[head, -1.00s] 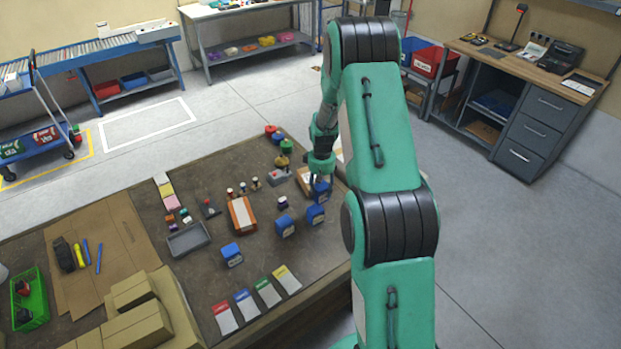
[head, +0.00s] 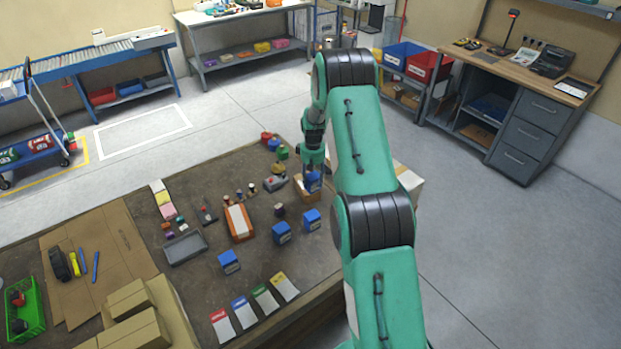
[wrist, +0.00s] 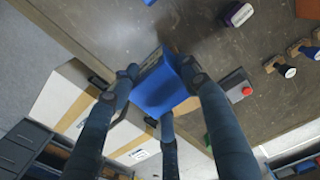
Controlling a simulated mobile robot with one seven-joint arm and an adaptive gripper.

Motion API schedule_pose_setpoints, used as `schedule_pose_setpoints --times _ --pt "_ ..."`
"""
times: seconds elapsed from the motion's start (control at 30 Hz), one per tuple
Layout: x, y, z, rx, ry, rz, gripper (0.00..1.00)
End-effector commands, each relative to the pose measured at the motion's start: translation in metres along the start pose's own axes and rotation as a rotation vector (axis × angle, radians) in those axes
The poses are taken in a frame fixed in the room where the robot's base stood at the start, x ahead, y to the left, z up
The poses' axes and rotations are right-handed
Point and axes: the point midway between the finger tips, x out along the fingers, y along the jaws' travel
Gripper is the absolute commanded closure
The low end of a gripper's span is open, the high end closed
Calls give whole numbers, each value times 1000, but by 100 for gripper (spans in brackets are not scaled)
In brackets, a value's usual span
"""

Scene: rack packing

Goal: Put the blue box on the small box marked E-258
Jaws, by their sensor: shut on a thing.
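My gripper (head: 312,174) is shut on a blue box (head: 313,183), with its fingers around the sides. In the wrist view the held blue box (wrist: 162,88) sits between the dark fingers. In the head view a small cardboard box (head: 302,194) shows behind and below the held box, partly hidden by it. Its marking cannot be read. Whether the two boxes touch cannot be told.
More blue boxes (head: 282,233) stand on the table in front of the gripper. A grey box with a red button (head: 275,183) lies just left. A large taped carton (wrist: 62,102) stands close by in the wrist view.

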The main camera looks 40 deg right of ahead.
Motion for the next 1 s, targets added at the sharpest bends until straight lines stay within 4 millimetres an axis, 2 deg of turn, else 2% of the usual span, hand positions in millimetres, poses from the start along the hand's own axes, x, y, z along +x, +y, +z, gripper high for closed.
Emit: schedule_pose_setpoints --times 0.3,0.43,1.0 --pt "4 18 -37 0 1 0 85" --pt "5 22 -46 0 1 1 85" --pt "8 25 -50 0 0 0 85"
